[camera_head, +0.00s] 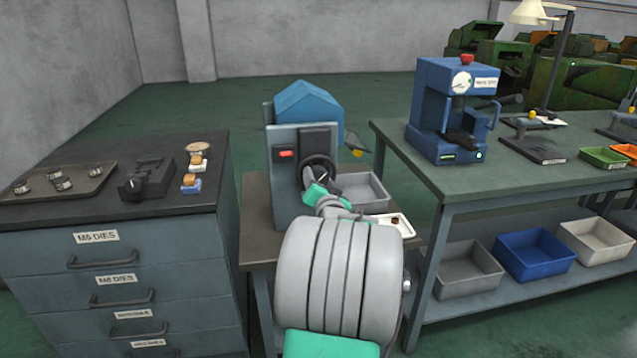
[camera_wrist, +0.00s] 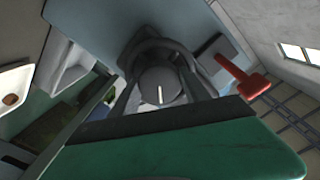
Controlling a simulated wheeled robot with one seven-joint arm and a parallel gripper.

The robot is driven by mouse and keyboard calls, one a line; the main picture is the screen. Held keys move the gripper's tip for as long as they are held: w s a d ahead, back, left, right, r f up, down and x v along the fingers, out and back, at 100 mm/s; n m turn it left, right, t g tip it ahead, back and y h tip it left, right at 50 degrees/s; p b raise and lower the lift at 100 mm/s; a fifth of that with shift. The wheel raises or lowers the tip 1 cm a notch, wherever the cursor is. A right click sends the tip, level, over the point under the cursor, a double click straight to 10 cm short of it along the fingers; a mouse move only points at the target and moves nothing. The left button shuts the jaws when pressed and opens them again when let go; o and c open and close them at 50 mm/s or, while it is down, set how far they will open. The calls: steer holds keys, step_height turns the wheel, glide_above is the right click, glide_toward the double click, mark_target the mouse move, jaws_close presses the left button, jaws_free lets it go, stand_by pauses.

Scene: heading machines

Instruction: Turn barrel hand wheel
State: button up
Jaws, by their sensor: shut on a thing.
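The barrel hand wheel (camera_head: 326,170) is a dark round wheel on the front of the blue-grey machine (camera_head: 288,172). In the wrist view its round hub (camera_wrist: 160,88) carries a short white mark, which points nearly straight up and down. My green-tipped gripper (camera_head: 313,186) is at the lower left part of the wheel and is shut on it. My arm hides the lower front of the machine. The fingertips' contact with the rim is partly hidden in both views.
A red lever (camera_wrist: 243,80) sticks out beside the wheel in the wrist view. A grey bin (camera_head: 362,190) and a white tray (camera_head: 402,224) lie right of the machine. A drawer cabinet (camera_head: 120,270) stands left, a workbench (camera_head: 420,180) right.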

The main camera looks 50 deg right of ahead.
steer(key=m, duration=0.3)
steer(key=shift+m, duration=0.3)
steer(key=m+p, duration=0.1)
steer(key=m, duration=0.3)
stand_by(0.4)
steer(key=o, duration=1.4)
steer(key=v, duration=0.7)
steer(key=shift+s+a, duration=0.25)
steer(key=shift+s, duration=0.05)
